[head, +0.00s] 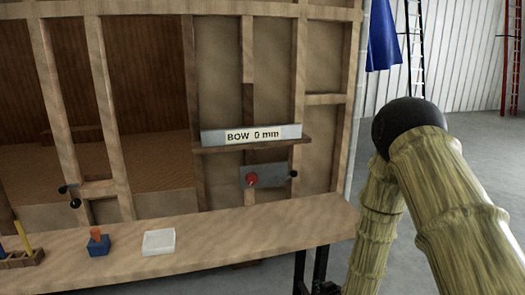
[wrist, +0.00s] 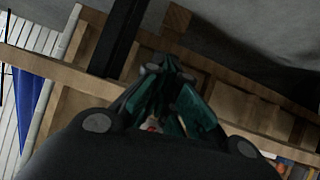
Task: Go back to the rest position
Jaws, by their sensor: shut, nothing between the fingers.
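My gripper (wrist: 158,72) shows in the wrist view with its dark fingers drawn together, shut and empty. Beyond it in that view are tilted wooden beams and a dark post. In the head view my arm, with a bark-like surface and a dark round joint, stands at the right, beside the wooden bench; the gripper itself is out of that view. It touches nothing that I can see.
A wooden bench (head: 275,229) runs along the framed wall. On it are a white tray (head: 159,242), a blue block with an orange top (head: 98,243) and a wooden holder (head: 22,259). A sign reading "BOW 0 mm" (head: 252,135) sits above a panel with a red knob (head: 252,180). Open floor lies right.

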